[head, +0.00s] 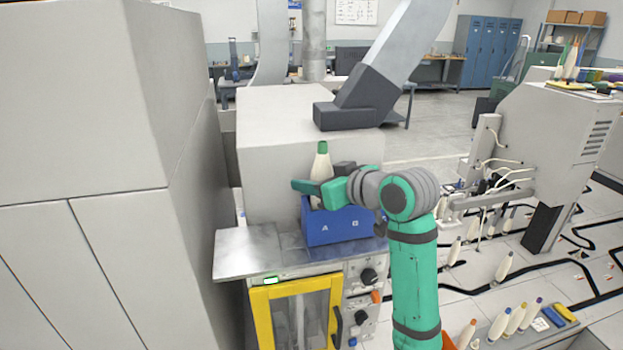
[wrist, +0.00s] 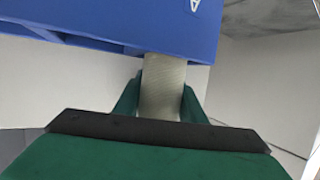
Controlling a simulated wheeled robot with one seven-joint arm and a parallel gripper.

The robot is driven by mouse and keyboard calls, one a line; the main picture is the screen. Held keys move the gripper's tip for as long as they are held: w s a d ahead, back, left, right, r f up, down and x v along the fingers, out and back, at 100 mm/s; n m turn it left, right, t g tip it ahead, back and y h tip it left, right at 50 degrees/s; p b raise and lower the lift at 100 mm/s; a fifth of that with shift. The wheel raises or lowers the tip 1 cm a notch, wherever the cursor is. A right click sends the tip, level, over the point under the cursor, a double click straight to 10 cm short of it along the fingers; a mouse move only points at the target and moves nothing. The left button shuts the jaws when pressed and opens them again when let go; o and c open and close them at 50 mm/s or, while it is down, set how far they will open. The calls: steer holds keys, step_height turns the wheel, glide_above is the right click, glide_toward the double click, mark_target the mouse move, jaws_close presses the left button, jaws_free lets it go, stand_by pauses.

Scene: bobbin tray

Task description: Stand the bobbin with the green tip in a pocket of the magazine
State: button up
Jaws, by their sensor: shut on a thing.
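The green-tipped bobbin (head: 321,165) is a cream cone with a green top. It stands upright at the back left of the blue magazine (head: 336,228), above its rim; its lower end is hidden behind the magazine's front wall. My gripper (head: 310,188) is shut on the bobbin at its body. In the wrist view the pale bobbin (wrist: 163,85) sits between the two green fingers (wrist: 160,100), with the blue magazine wall (wrist: 130,25) just beyond. I cannot tell whether the bobbin's foot touches a pocket floor.
The magazine stands on a metal shelf (head: 245,252) of a machine with a yellow-framed door (head: 262,315). A large grey cabinet (head: 75,120) closes off the left. A grey block (head: 285,110) rises behind. Other bobbins (head: 503,266) stand at the lower right.

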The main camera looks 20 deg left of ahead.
steer(key=shift+f, duration=0.35)
stand_by(0.4)
steer(key=o, duration=1.2)
steer(key=shift+d, duration=0.1)
steer(key=shift+d+r, duration=0.1)
steer(key=shift+d, duration=0.1)
